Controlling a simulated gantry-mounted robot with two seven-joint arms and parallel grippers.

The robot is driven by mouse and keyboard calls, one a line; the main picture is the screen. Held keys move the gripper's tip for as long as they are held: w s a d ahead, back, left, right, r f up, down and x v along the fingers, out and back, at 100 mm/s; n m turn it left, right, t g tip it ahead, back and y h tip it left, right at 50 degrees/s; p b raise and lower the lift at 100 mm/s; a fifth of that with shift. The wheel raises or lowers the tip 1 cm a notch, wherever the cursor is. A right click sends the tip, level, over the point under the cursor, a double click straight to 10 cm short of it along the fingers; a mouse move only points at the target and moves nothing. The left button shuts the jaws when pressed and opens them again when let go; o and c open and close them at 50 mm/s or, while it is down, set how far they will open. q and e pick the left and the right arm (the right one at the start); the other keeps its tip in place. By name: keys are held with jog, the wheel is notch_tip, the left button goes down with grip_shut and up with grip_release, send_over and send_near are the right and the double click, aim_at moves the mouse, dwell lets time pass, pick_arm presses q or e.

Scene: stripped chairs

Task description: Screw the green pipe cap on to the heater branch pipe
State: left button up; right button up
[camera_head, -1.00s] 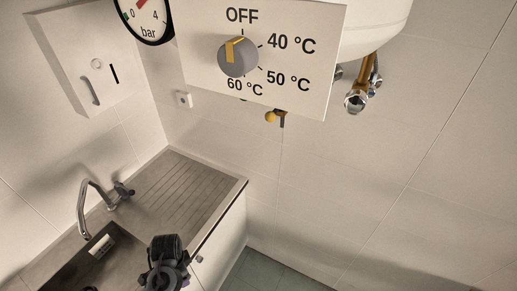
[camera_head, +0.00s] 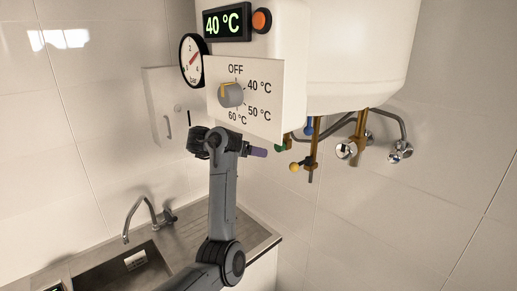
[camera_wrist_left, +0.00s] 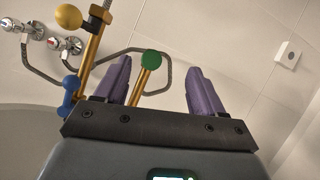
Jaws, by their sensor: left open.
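The green pipe cap (camera_wrist_left: 151,59) shows as a round green disc on the end of a brass branch pipe (camera_wrist_left: 139,87) in the left wrist view. I cannot tell how tightly it sits. In the head view a small part of the green cap (camera_head: 281,147) shows under the heater's front panel. My left gripper (camera_head: 263,152) has purple fingers pointing right, towards the cap. In the left wrist view the fingers are open and empty, and the cap appears between them, nearer the left finger; contact is not visible. My right gripper is not in view.
The white heater (camera_head: 355,50) hangs above with its dial panel (camera_head: 270,80). A brass pipe (camera_head: 314,160) with a yellow ball (camera_head: 294,167) and blue handle (camera_head: 309,130) stands right of the cap. Chrome valves (camera_head: 346,150) are farther right. A sink (camera_head: 120,270) lies below.

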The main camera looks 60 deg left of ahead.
aim_at(277, 147)
pick_arm(q)
jog(key=shift+t, duration=0.4)
jog(key=w, duration=0.3)
jog(key=w+a, duration=0.1)
jog(key=w, duration=0.1)
jog(key=shift+w+r, duration=0.2)
jog(key=shift+w, duration=0.05)
jog(key=shift+w+a+f+b, duration=0.2)
jog(key=shift+w+b, duration=0.25)
jog(key=shift+b, duration=0.2)
jog(key=shift+w+d+f, duration=0.1)
jog(key=shift+w+d, duration=0.15)
jog(key=shift+w, duration=0.4)
jog(key=shift+w+a+f, duration=0.1)
jog(key=shift+w, duration=0.2)
jog(key=shift+x, duration=0.85)
jog(key=shift+f, duration=0.1)
jog(key=shift+c, duration=0.5)
